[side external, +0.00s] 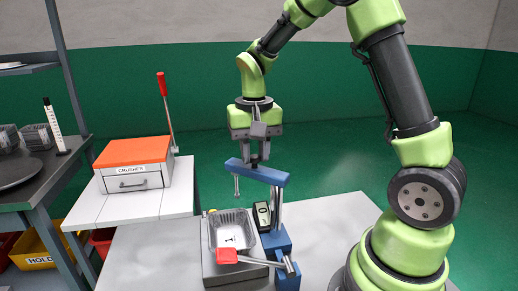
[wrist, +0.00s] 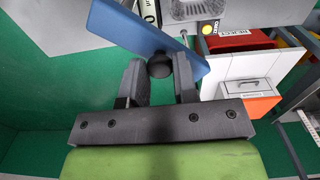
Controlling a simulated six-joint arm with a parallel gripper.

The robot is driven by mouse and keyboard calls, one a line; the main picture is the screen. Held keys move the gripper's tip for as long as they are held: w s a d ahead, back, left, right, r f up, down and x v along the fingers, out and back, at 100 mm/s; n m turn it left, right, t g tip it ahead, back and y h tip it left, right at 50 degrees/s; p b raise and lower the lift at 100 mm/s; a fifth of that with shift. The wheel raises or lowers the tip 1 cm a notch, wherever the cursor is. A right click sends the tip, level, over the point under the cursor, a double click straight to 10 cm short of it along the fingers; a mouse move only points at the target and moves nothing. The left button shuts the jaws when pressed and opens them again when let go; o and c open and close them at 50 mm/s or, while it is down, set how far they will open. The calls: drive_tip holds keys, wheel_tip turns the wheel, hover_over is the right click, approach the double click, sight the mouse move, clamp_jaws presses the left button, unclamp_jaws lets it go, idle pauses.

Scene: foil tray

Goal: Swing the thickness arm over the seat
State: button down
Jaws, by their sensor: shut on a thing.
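The blue thickness arm (side external: 272,175) sits on top of an upright post (side external: 276,208). It also runs diagonally across the wrist view (wrist: 150,42). A thin metal probe (side external: 236,187) hangs from its left end. My gripper (side external: 256,160) is above the arm, its fingers closed around a dark round knob (wrist: 160,66) on it. A foil tray (side external: 232,229) rests on the grey seat block (side external: 216,272) below. In the wrist view, the probe tip (wrist: 183,34) appears just beside the tray's corner; whether it is above the tray is unclear.
A red-ended lever (side external: 227,256) crosses the front of the seat. A small display (side external: 262,215) stands by the post. An orange-topped crusher box (side external: 133,164) with a raised red-handled lever (side external: 162,85) is on the white table left. A red reject bin (wrist: 240,42) is beyond.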

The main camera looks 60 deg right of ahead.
drive_tip(key=shift+s+a+n, duration=0.25)
drive_tip(key=shift+a+n, duration=0.35)
drive_tip(key=shift+n, duration=0.85)
drive_tip(key=shift+s+a+n, duration=0.3)
drive_tip(key=shift+a+n, duration=0.3)
drive_tip(key=shift+n, duration=0.8)
drive_tip(key=shift+s+a+n, duration=0.25)
drive_tip(key=shift+a+n, duration=0.35)
drive_tip(key=shift+n, duration=0.85)
drive_tip(key=c, duration=0.9)
unclamp_jaws()
drive_tip(key=shift+r, duration=0.1)
wheel_tip(320, 180, up, 10)
drive_tip(key=shift+s, duration=0.1)
